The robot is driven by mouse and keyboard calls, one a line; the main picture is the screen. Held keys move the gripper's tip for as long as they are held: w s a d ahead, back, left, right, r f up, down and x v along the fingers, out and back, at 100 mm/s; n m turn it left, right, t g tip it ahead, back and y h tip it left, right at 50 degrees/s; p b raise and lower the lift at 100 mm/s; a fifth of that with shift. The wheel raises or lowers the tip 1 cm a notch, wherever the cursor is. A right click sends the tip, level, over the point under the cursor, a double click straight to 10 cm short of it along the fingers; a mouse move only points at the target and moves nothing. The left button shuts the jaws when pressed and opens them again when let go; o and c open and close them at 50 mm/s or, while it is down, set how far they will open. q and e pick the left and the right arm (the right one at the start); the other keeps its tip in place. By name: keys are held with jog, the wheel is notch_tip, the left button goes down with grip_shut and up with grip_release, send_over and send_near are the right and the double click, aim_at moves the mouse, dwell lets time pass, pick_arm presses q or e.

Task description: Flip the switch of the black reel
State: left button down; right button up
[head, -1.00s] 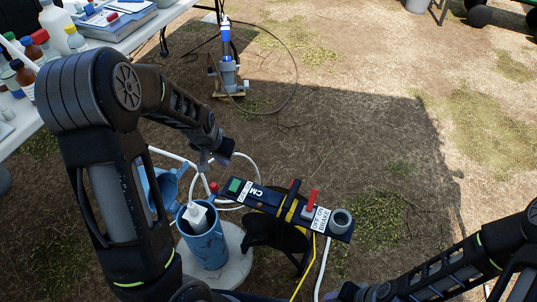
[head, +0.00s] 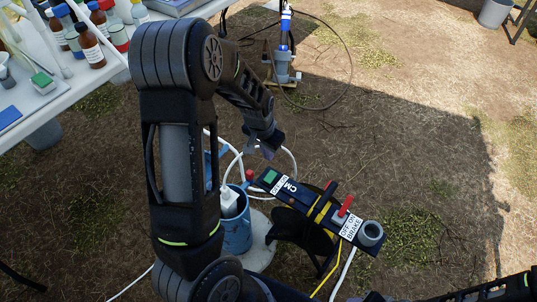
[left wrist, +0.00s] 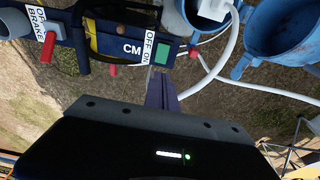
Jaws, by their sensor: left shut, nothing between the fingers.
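The black reel (head: 287,228) stands at the lower middle of the head view, with a dark control panel (head: 304,203) marked CM across its top. A green switch (head: 271,177) with an OFF/ON label sits at the panel's left end; it also shows in the left wrist view (left wrist: 163,53). A red brake lever (head: 345,206) is near the other end. My left gripper (head: 268,153) is shut and empty, just beyond the green switch. In the left wrist view its fingers (left wrist: 161,92) point at the switch; contact cannot be told. My right arm (head: 490,290) shows at the lower right; its fingers are not clear.
A white table (head: 95,75) with bottles is at the upper left. A pump-like device (head: 282,65) stands at the back. Ground to the right is open.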

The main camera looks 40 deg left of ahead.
aim_at(273, 174)
pick_arm(q)
jog(key=f, duration=0.4)
jog(key=w+f+b, duration=0.1)
jog(key=f, duration=0.2)
jog(key=w+f+b, duration=0.1)
jog(key=f, duration=0.3)
jog(key=shift+w+f, duration=0.15)
jog(key=shift+f, duration=0.2)
